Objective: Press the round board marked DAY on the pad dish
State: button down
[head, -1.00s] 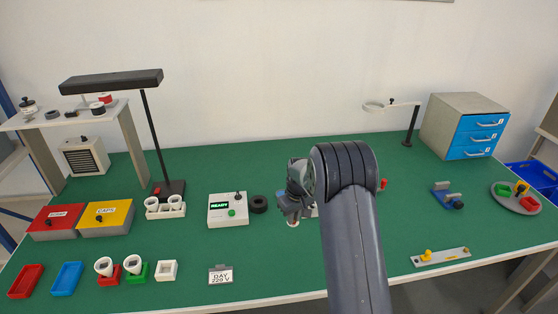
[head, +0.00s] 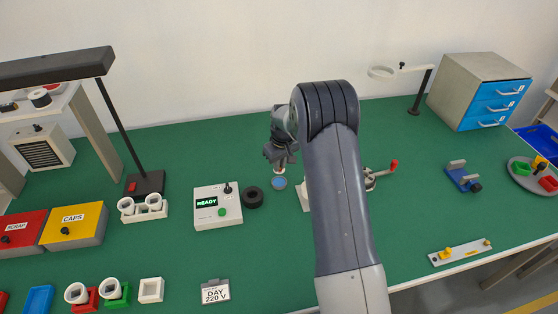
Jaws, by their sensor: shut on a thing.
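My gripper (head: 281,158) is above the green table, right of and behind the READY box, partly hidden by my own arm. It is shut on a small pale thing (head: 279,169) whose lower edge shows under the fingers; any mark on it is too small to read. A small round blue pad in a dish (head: 279,184) lies on the table just below it in the picture. I cannot tell whether they touch.
A black ring (head: 252,197) and the READY box (head: 230,214) are close by on the left. A red-handled fixture (head: 380,172) is partly behind my arm. A DAY 220 V sign (head: 215,293) stands in front. A magnifier stand (head: 414,110) is behind right.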

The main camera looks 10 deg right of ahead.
aim_at(280, 172)
notch_tip(280, 172, down, 4)
jog(key=shift+f+b, duration=0.1)
jog(key=shift+b, duration=0.75)
jog(key=shift+f+b, duration=0.55)
jog(key=shift+f+b, duration=0.55)
jog(key=shift+b, duration=0.2)
dwell(0.5)
jog(key=shift+s+f+b, duration=0.1)
jog(key=shift+f+b, duration=0.05)
jog(key=shift+b, duration=0.3)
dwell(2.6)
jog(key=shift+r+p, duration=1.25)
jog(key=shift+r, duration=1.4)
jog(key=shift+d, duration=0.1)
